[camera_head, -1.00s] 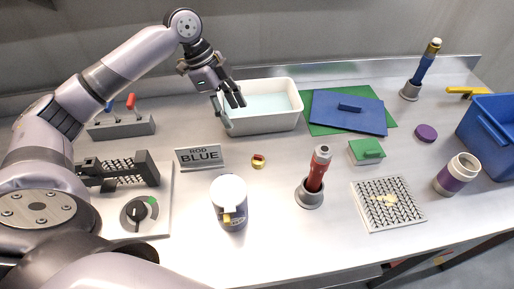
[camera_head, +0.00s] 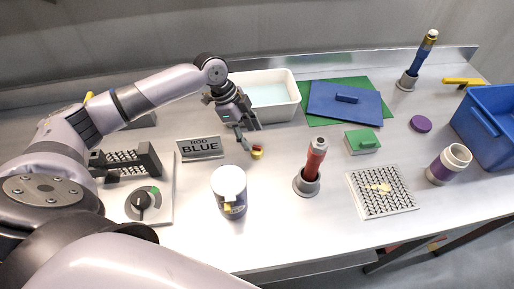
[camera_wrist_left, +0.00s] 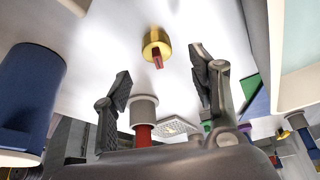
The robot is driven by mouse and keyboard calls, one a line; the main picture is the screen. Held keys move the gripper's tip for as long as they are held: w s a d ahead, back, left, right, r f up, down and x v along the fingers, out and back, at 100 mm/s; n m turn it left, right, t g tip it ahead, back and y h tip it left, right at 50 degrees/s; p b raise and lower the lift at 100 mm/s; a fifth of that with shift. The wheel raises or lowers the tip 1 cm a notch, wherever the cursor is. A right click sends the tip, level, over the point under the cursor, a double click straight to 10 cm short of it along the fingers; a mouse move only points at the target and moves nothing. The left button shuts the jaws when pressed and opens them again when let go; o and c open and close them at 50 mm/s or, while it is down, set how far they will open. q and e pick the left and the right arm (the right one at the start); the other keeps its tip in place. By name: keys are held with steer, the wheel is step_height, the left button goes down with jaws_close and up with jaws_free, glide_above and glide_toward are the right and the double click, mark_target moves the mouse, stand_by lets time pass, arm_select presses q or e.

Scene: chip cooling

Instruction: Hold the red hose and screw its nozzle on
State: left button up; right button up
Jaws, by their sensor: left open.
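The red hose (camera_head: 315,161) stands upright in a grey round holder (camera_head: 307,184), with a grey collar on its top end. In the left wrist view the hose (camera_wrist_left: 144,135) shows behind the fingers. A small brass nozzle with a red part (camera_head: 257,152) lies on the table left of the hose. It also shows in the left wrist view (camera_wrist_left: 157,42), beyond the fingertips and between their lines. My left gripper (camera_head: 249,143) is open and empty, pointing down just above and beside the nozzle. My right gripper is not in view.
A white basin (camera_head: 284,121) is behind the gripper. A woven mesh tray (camera_head: 383,192) and green-topped block (camera_head: 363,142) are right of the hose.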

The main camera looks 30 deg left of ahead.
mark_target(257, 146)
arm_select(q)
steer(key=shift+d+f, duration=0.1)
steer(key=shift+f, duration=0.1)
steer(key=shift+d, duration=0.1)
steer(key=p+x, duration=0.2)
steer(key=x, duration=0.2)
steer(key=shift+d+f, duration=0.2)
steer(key=shift+d, duration=0.1)
steer(key=shift+d+f, duration=0.1)
steer(key=shift+f, duration=0.2)
steer(key=c, duration=1.2)
